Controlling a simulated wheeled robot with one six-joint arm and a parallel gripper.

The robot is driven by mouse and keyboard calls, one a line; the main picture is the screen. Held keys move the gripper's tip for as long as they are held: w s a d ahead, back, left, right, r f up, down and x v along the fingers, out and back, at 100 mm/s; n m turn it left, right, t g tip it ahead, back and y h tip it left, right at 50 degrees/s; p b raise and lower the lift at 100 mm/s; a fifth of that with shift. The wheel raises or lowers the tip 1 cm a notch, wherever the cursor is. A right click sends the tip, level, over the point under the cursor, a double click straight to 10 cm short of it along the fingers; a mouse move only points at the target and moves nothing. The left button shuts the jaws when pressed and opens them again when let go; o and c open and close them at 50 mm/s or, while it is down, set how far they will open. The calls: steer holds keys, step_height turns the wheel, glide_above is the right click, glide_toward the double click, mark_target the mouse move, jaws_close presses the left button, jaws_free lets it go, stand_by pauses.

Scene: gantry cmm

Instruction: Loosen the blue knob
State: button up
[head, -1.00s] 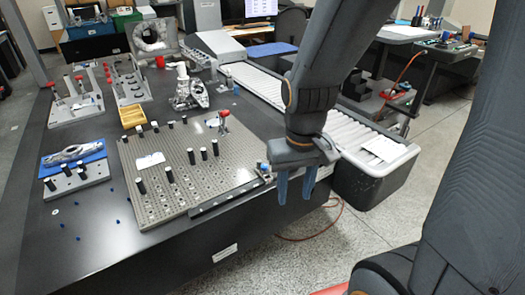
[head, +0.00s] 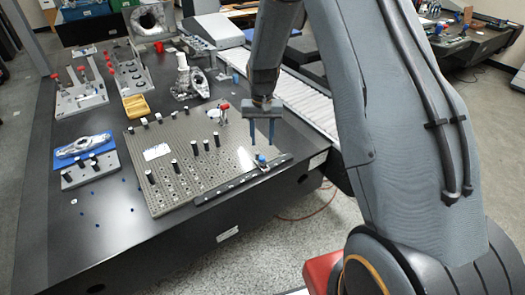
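The small blue knob (head: 261,158) sits at the right front corner of the grey perforated plate (head: 225,183), beside the dark bar along the plate's front edge. My gripper (head: 262,148) points down with its two blue fingers apart. In the picture its fingertips are just above the knob; I cannot tell how much height is between them. Nothing shows between the fingers.
Several black posts with pale tops stand on the plate, and a red-topped clamp (head: 223,110) stands behind my gripper. A white-slatted conveyor (head: 305,95) runs along the right. The black table's front left (head: 105,235) is mostly clear.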

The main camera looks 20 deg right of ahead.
mark_target(262, 157)
steer(key=shift+f+p, duration=1.2)
steer(key=shift+f, duration=2.6)
jaws_close()
